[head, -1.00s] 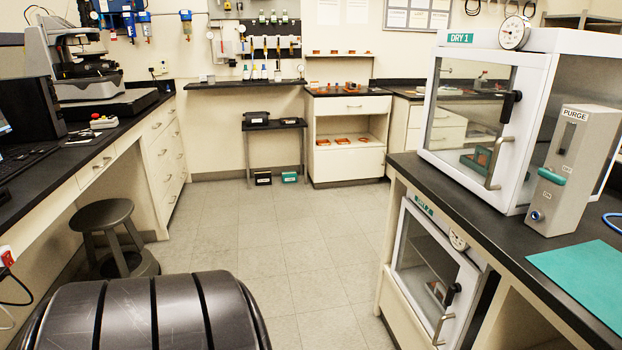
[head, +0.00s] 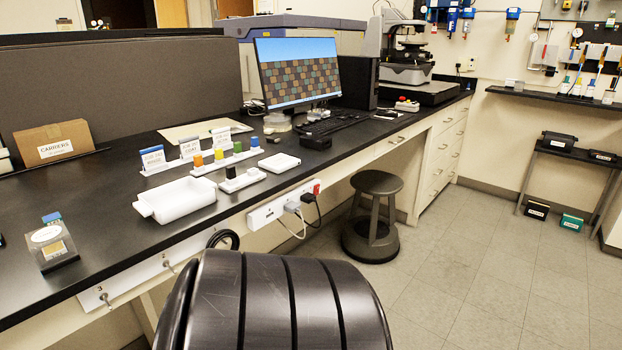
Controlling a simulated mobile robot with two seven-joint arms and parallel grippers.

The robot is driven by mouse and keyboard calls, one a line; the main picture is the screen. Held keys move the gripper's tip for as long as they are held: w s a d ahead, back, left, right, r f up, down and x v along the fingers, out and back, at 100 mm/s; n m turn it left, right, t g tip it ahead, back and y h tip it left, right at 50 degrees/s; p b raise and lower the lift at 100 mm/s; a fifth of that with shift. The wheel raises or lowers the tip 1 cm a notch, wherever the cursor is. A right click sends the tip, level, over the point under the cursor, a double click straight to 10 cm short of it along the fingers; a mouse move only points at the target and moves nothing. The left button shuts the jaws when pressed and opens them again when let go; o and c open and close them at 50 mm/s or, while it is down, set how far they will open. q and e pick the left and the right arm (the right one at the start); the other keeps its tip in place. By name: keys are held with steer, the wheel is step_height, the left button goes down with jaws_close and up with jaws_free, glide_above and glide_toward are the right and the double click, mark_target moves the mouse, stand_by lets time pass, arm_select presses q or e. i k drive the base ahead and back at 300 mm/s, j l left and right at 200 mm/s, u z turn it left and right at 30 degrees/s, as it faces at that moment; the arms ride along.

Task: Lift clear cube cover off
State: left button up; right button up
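A small clear box-like cover (head: 52,247) stands near the front edge of the black bench at the far left. A round white label and a small gold-coloured square show on or in it, and a blue piece sits at its back. Its edges are faint, so I cannot tell exactly where the clear walls end or what it rests on. Neither of my grippers is in view.
The black bench (head: 110,220) also holds a white tray (head: 175,200), a carriers box (head: 55,143), small coloured-cap bottles (head: 219,155), a monitor (head: 298,72) and a microscope-like instrument (head: 408,55). A dark stool (head: 374,205) stands by the bench. The floor (head: 470,260) to the right is clear.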

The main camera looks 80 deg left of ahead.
mark_target(49, 245)
steer(key=k+j+u, duration=0.1)
steer(key=u, duration=4.25)
steer(key=i+j, duration=0.05)
steer(key=j, duration=0.05)
